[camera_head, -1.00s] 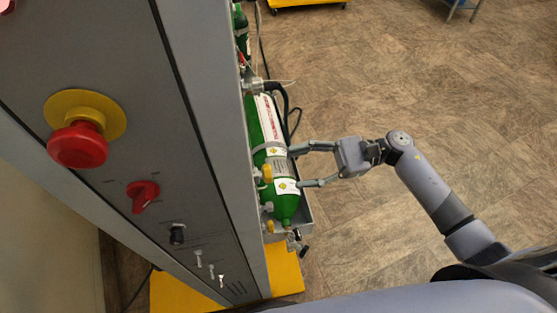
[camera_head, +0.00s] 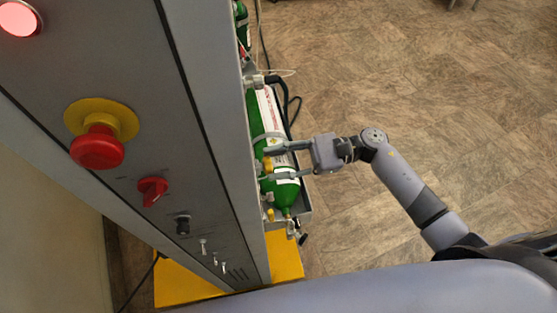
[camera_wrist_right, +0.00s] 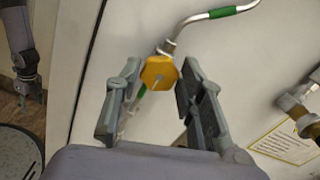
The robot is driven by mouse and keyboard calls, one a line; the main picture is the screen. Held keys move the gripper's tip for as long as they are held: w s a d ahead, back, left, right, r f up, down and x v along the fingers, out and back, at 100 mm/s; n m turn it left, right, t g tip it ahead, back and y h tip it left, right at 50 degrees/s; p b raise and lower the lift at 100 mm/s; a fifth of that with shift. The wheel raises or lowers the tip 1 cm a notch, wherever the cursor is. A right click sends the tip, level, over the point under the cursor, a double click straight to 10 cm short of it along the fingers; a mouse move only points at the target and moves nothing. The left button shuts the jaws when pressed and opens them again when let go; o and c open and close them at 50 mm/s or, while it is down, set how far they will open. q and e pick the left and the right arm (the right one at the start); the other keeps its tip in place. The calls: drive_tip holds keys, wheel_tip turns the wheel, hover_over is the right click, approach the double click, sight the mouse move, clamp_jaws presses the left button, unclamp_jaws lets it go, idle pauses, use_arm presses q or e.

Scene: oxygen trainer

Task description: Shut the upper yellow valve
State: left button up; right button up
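A yellow valve (camera_head: 267,163) sits on the side of the grey cabinet, beside a green cylinder. In the wrist view this yellow valve (camera_wrist_right: 159,72) is a many-sided knob on a thin pipe. My right gripper (camera_head: 265,164) is open with one finger on each side of the knob. In the wrist view the right gripper (camera_wrist_right: 157,80) shows gaps between both fingers and the knob. A second yellow valve (camera_head: 270,214) shows lower in the head view. My left gripper (camera_wrist_right: 30,88) seems to hang far off at the left of the wrist view, too small to judge.
The green cylinder (camera_head: 285,192) stands close under my right gripper. The grey cabinet (camera_head: 222,120) carries a red emergency button (camera_head: 97,147) and a red knob (camera_head: 152,190). A brass fitting (camera_wrist_right: 297,110) lies right of the fingers.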

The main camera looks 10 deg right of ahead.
drive_tip(key=c, duration=0.7)
drive_tip(key=shift+o, duration=0.2)
drive_tip(key=shift+f+m+p, duration=0.15)
drive_tip(key=shift+m+p, duration=0.35)
drive_tip(key=shift+m, duration=8.45)
drive_tip(key=shift+f+m+p, duration=0.1)
drive_tip(key=shift+m+p, duration=0.4)
drive_tip(key=shift+m, duration=8.45)
